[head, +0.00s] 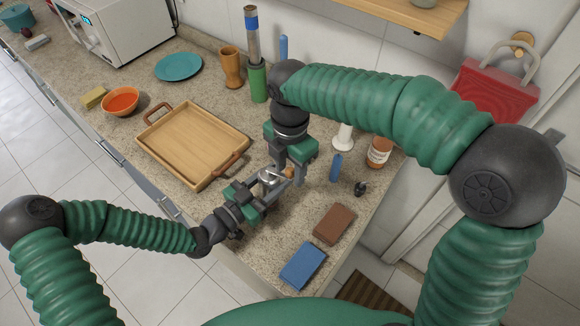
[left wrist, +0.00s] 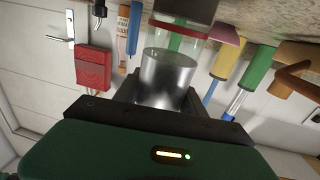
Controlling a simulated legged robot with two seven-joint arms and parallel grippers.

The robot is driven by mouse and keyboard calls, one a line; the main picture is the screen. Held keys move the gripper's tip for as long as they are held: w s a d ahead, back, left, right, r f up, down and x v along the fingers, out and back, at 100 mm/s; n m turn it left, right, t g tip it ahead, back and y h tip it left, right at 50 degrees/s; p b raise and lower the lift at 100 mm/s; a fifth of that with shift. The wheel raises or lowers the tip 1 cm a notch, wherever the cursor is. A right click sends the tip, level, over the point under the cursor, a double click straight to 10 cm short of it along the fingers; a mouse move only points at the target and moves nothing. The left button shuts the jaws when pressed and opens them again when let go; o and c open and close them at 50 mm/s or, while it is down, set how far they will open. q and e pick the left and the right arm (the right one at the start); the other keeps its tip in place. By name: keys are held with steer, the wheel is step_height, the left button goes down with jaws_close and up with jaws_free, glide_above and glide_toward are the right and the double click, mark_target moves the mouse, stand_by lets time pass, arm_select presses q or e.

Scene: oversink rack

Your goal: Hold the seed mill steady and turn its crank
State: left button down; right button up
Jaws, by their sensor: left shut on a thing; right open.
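The seed mill shows as a shiny steel cylinder (left wrist: 168,78) in the left wrist view. In the head view its silver body (head: 268,177) is partly hidden by my grippers. My left gripper (head: 265,184) is shut around the mill's steel body from the front left. A small wooden knob (head: 289,172), apparently the crank's, shows just right of the mill. My right gripper (head: 290,178) points down from above, open, with its fingers close to the knob. Whether they touch it is unclear. The crank's arm is mostly hidden.
A wooden tray (head: 190,130) stands left of the mill. A brown jar (head: 379,152) and a green holder (head: 258,82) stand behind. Bare counter lies around the blocks.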

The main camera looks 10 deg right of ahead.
jaws_close()
stand_by(0.5)
arm_select(q)
steer(key=shift+d, duration=0.1)
steer(key=shift+s, duration=0.1)
arm_select(e)
steer(key=s+a+m, duration=0.2)
steer(key=a+m, duration=0.3)
steer(key=m, duration=0.9)
steer(key=shift+s+a+r+g, duration=0.15)
steer(key=shift+a+r+g, duration=0.05)
steer(key=shift+a+g, duration=0.2)
